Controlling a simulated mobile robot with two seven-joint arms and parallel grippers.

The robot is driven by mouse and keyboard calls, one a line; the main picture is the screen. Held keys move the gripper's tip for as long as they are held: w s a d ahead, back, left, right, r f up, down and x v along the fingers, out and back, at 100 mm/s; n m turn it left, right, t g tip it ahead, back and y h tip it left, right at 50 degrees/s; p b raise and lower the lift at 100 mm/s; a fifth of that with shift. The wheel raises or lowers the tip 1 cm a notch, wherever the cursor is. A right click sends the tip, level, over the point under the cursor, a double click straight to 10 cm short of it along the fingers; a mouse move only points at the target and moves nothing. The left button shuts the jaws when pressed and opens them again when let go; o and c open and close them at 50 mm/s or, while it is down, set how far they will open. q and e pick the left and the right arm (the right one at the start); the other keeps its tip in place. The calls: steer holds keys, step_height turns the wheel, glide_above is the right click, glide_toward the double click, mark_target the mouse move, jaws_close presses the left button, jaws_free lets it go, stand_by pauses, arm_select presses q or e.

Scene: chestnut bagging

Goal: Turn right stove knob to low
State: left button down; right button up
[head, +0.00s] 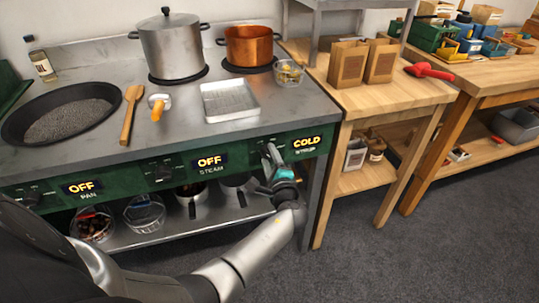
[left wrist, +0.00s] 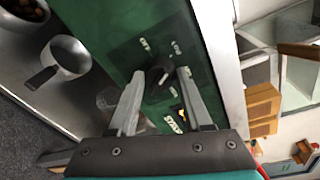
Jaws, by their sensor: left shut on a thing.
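The stove (head: 150,150) has a dark green front panel with several black knobs. The right stove knob (left wrist: 157,78) is dark and sits between my left fingertips in the left wrist view. In the head view my left gripper (head: 270,155) reaches the right end of the panel and mostly hides this knob. My left gripper (left wrist: 160,76) is shut on the knob. The display (head: 306,142) beside it reads COLD, above a small label that looks like SYRUP. My right gripper is out of view.
A copper pot (head: 249,46) and a steel pot (head: 171,48) stand at the back of the stove. The OFF displays for steam (head: 209,161) and pan (head: 82,187) are further left. A wooden table (head: 365,98) with paper bags stands close on the right.

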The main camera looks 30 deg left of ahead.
arm_select(q)
steer(key=shift+m, duration=0.3)
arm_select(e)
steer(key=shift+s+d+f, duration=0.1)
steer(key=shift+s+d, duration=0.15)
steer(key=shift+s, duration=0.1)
arm_select(q)
steer(key=shift+c, duration=1.6)
jaws_free()
steer(key=shift+s+d, duration=0.3)
steer(key=shift+d, duration=0.05)
steer(key=p+v, duration=0.3)
steer(key=v, duration=1.1)
steer(key=shift+s, duration=0.15)
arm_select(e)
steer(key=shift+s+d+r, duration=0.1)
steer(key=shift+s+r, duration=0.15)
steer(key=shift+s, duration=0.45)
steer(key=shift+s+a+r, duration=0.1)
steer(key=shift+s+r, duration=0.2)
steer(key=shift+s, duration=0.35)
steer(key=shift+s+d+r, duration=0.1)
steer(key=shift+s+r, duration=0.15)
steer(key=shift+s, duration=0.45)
